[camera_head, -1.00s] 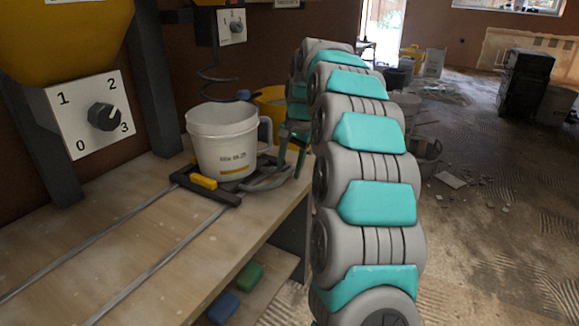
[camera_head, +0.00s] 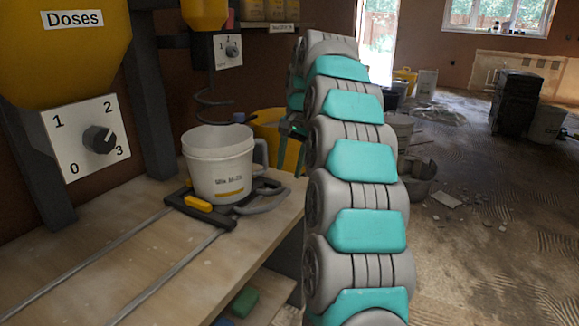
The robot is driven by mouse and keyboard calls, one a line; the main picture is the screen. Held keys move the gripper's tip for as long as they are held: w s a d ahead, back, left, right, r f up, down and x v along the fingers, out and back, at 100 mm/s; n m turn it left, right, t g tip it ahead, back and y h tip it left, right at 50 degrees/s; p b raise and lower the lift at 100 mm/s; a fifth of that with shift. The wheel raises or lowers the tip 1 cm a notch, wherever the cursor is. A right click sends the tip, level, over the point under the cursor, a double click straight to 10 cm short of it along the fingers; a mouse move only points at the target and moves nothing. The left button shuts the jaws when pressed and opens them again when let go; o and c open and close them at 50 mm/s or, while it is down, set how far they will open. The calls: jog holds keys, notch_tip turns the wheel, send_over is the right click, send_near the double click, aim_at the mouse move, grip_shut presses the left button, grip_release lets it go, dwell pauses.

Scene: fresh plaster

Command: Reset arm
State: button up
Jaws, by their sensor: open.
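My arm, a column of grey links with teal covers, rises through the middle of the view. My gripper (camera_head: 293,143) is partly hidden behind it, with its teal fingers showing at the arm's left edge. It is open, and I see nothing between the fingers. It is just right of a white bucket (camera_head: 217,170) with a handle, apart from it as far as I can tell. The bucket stands upright on a black sliding carriage (camera_head: 186,207) with a yellow block, on rails along the wooden bench (camera_head: 120,255).
A yellow hopper labelled Doses (camera_head: 65,60) with a dial plate (camera_head: 85,140) stands at left. A second dial (camera_head: 229,50) and a yellow bucket (camera_head: 270,125) are behind. Green and blue blocks lie below the bench. Rubble and a black cabinet (camera_head: 515,100) are on the right floor.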

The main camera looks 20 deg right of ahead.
jog(key=s+a+f+n+g, duration=0.1)
jog(key=s+a+f+n, duration=0.15)
jog(key=s+a, duration=0.55)
jog(key=s+a+f+n+g, duration=0.15)
jog(key=s+a+n, duration=0.3)
jog(key=s, duration=0.65)
jog(key=s+a+f+n, duration=0.1)
jog(key=s+f, duration=0.3)
jog(key=s, duration=0.4)
jog(key=s+a+f+n, duration=0.1)
jog(key=s+f, duration=0.3)
jog(key=s, duration=0.3)
jog(key=s+a+f+n+g+h, duration=0.1)
jog(key=s+f, duration=0.3)
jog(key=s, duration=0.4)
jog(key=shift+s+a+n, duration=0.3)
jog(key=shift+a+n, duration=0.1)
jog(key=shift+a, duration=0.05)
